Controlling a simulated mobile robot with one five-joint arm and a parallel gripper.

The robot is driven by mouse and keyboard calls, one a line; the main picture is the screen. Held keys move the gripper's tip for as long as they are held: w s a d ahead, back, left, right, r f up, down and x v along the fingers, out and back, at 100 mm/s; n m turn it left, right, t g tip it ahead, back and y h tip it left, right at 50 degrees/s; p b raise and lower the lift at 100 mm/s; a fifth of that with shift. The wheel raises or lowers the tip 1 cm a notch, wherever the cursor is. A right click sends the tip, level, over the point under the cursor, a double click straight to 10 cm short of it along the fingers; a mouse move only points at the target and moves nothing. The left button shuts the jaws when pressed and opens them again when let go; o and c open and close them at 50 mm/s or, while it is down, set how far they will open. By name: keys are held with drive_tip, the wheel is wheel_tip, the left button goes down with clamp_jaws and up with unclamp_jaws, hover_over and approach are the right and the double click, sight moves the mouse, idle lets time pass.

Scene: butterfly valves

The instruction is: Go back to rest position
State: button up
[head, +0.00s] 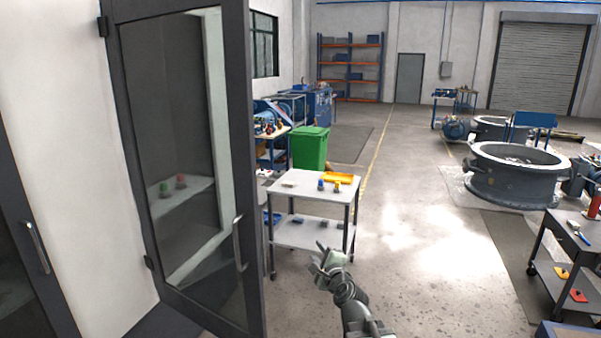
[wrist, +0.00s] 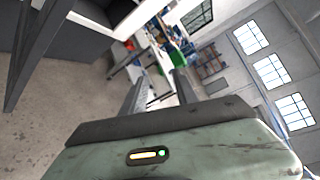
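My gripper (head: 322,256) is raised over the floor in the head view, in front of the white-topped cart (head: 310,187). Its fingers appear spread with nothing between them. In the wrist view my gripper (wrist: 160,75) shows two dark fingers standing apart, with an empty gap. The wrist view is strongly tilted. It shows the cart area and a green bin (wrist: 178,60) beyond the fingers. My arm reaches in from the bottom of the head view.
An open dark-framed glass door (head: 190,150) stands close on the left. A green bin (head: 310,148) is behind the cart. Large grey valve bodies (head: 515,180) and a dark tool cart (head: 565,240) stand on the right. The middle floor (head: 430,240) is clear.

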drive_tip(key=s+d+f+n+g+h, duration=0.1)
drive_tip(key=s+d+f+n+g, duration=0.2)
drive_tip(key=s+f+n+g, duration=0.4)
drive_tip(key=s+d+f+n+g+h, duration=0.1)
drive_tip(key=s+d+f+n+g, duration=0.25)
drive_tip(key=f+n, duration=0.45)
drive_tip(key=s+d+f+n+g+h, duration=0.1)
drive_tip(key=s+d+f+n+g, duration=0.1)
drive_tip(key=s, duration=0.4)
drive_tip(key=s+d+f+n+g+h, duration=0.1)
drive_tip(key=s+d+f+n+g, duration=0.1)
drive_tip(key=s, duration=0.4)
drive_tip(key=shift+s+d+f+n+g, duration=0.35)
drive_tip(key=shift+d+f+g, duration=0.2)
drive_tip(key=shift+f, duration=0.1)
